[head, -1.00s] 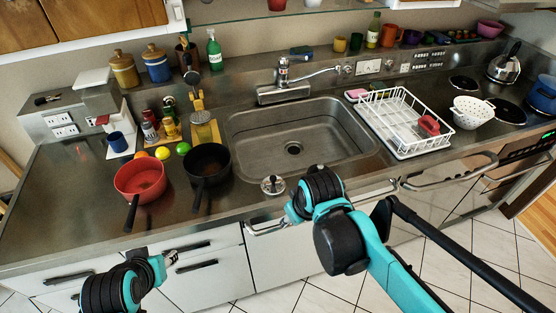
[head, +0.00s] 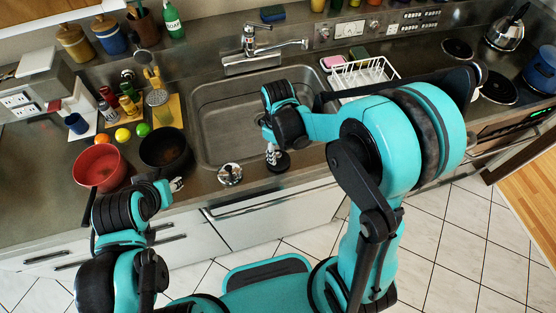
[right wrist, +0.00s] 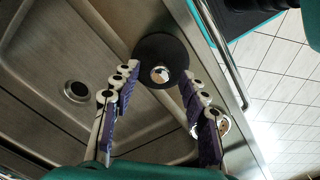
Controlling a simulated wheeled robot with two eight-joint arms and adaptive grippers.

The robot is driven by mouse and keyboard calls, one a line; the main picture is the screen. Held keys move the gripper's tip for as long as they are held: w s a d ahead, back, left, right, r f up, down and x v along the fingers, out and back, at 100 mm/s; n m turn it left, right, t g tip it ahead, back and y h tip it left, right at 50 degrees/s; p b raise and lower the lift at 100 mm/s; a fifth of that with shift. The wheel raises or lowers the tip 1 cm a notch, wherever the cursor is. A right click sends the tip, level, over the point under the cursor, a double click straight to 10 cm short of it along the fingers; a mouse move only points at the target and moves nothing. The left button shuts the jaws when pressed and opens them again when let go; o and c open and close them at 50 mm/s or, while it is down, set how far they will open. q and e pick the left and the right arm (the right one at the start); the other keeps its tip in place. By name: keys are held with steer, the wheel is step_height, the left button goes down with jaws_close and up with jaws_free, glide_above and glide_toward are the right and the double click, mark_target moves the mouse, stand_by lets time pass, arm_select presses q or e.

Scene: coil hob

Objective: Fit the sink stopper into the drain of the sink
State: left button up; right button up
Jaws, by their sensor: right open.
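The sink stopper is a black disc with a shiny metal knob; it shows in the right wrist view (right wrist: 160,62) and in the head view (head: 278,163) on the counter strip in front of the sink. My right gripper (head: 272,151) is open above it; in the wrist view its fingers (right wrist: 150,110) point toward the stopper, which appears between and beyond the tips. The drain (right wrist: 76,91) is an open ringed hole in the steel sink (head: 212,112); my right arm seems to cover it in the head view. My left gripper (head: 177,184) hangs near the counter's front edge, its fingers unclear.
A metal strainer (head: 230,173) lies on the counter left of the stopper, partly behind a finger in the wrist view. A black pan (head: 163,150) and a red pot (head: 99,167) stand left of the sink. A white dish rack (head: 362,76) is right, the faucet (head: 252,45) behind.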

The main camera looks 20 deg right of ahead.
step_height(320, 180, down, 2)
steer(key=shift+f, duration=0.15)
jaws_close()
